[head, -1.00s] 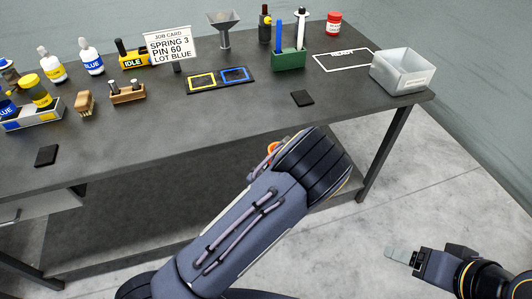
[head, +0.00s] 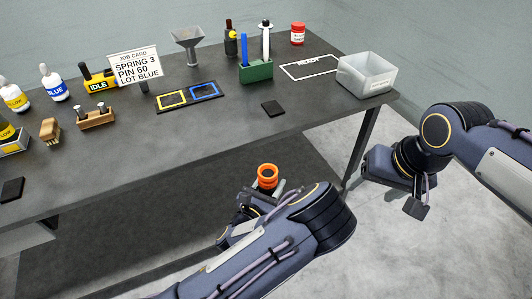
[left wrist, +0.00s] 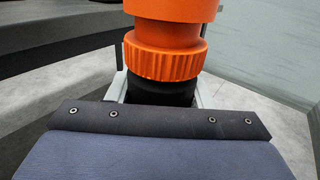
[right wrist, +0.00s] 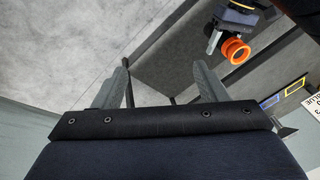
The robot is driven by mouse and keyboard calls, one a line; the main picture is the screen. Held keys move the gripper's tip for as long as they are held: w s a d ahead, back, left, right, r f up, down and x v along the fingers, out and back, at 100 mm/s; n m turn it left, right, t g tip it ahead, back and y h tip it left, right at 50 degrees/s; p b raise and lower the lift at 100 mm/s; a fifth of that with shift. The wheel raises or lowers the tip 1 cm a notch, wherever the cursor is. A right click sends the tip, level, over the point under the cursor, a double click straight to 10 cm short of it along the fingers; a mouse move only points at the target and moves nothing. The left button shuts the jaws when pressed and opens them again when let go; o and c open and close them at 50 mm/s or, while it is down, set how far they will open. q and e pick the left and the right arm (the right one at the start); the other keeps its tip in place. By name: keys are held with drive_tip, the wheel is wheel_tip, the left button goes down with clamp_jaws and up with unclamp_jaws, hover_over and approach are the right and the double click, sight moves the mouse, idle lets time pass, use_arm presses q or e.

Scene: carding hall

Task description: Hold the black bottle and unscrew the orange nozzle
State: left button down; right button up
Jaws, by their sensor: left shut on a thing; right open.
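The orange nozzle (head: 267,176) stands up from my left gripper (head: 262,200), in front of the table's near edge in the head view. In the left wrist view the nozzle's ribbed collar (left wrist: 165,60) sits on the black bottle (left wrist: 160,91), whose dark top shows between the fingers of my left gripper (left wrist: 160,92). The rest of the bottle is hidden. My right gripper (head: 398,197) is to the right of the nozzle, apart from it. Its fingers (right wrist: 160,85) are spread and empty in the right wrist view, with the nozzle (right wrist: 235,50) off to the upper right.
The dark table (head: 225,125) holds a clear bin (head: 366,78) at its right corner, a green holder (head: 256,72), a red-lidded jar (head: 298,34), a funnel (head: 187,45) and a job card (head: 137,66). Floor is open to the right of the table.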

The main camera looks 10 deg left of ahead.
drive_tip(key=w+a+f+g+h, duration=0.1)
drive_tip(key=w+a+f+g, duration=0.1)
drive_tip(key=w+a, duration=0.8)
drive_tip(key=m+h, duration=0.1)
hover_over(266, 171)
drive_tip(key=shift+g, duration=0.3)
drive_tip(key=f, duration=0.5)
drive_tip(key=shift+d, duration=0.4)
drive_tip(key=shift+a+f+m, duration=0.3)
drive_tip(key=shift+a+f, duration=0.1)
drive_tip(key=shift+f, duration=0.1)
wheel_tip(266, 171, down, 8)
drive_tip(key=shift+r, duration=0.25)
drive_tip(key=shift+c, duration=0.3)
